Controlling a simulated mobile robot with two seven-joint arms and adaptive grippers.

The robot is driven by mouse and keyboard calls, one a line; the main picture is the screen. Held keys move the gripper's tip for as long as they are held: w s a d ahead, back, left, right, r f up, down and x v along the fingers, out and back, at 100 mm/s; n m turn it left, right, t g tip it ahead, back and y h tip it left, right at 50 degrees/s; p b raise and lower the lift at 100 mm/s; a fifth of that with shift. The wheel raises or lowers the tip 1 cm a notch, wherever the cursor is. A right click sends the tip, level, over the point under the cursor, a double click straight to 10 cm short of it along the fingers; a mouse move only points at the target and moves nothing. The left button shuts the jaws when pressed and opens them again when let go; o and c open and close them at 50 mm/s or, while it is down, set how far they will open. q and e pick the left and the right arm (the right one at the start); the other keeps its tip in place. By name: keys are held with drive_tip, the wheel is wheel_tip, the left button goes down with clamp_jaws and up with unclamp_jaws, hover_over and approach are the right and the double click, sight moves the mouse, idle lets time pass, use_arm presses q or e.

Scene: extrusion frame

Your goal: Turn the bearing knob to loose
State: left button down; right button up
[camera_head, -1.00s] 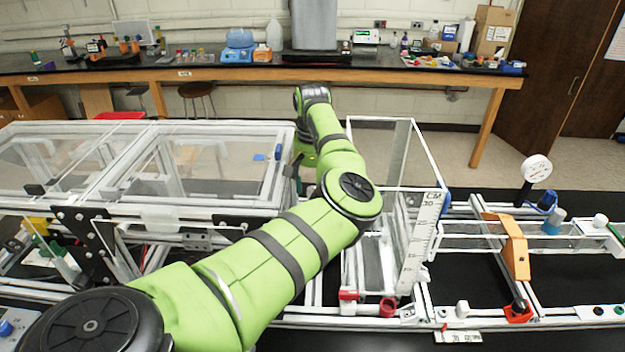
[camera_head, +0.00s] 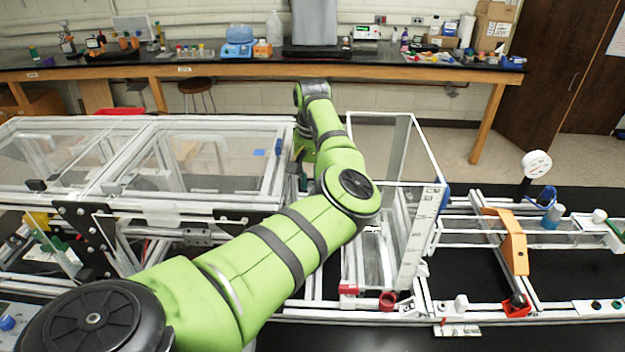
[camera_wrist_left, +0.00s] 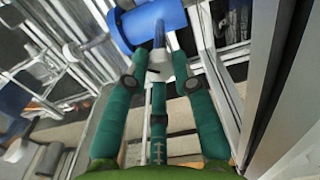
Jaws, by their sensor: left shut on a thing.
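In the left wrist view a blue cylinder (camera_wrist_left: 148,24), which I take to be the bearing knob, lies at the top, with a grey lever-like piece across it. The green fingers of my left gripper (camera_wrist_left: 158,62) reach up to its near side and are closed around the pale grey piece at it. The exact contact is hard to make out. That arm hides the knob and most of the gripper there. My right gripper is in neither view.
A clear box (camera_head: 390,150) with a ruler plate (camera_head: 415,250) stands right of my arm. Long clear enclosures (camera_head: 200,165) lie to the left. An orange bracket (camera_head: 513,242) and a dial gauge (camera_head: 537,165) are on the rails at right. White rails run close beside the gripper.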

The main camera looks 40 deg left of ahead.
use_arm(q)
drive_tip(key=n, duration=0.6)
drive_tip(key=shift+s+d+f, duration=0.1)
drive_tip(key=shift+f, duration=0.05)
drive_tip(key=n, duration=0.5)
drive_tip(key=shift+n, duration=0.4)
drive_tip(key=c, duration=1)
unclamp_jaws()
wheel_tip(320, 180, up, 12)
drive_tip(key=shift+r, duration=0.1)
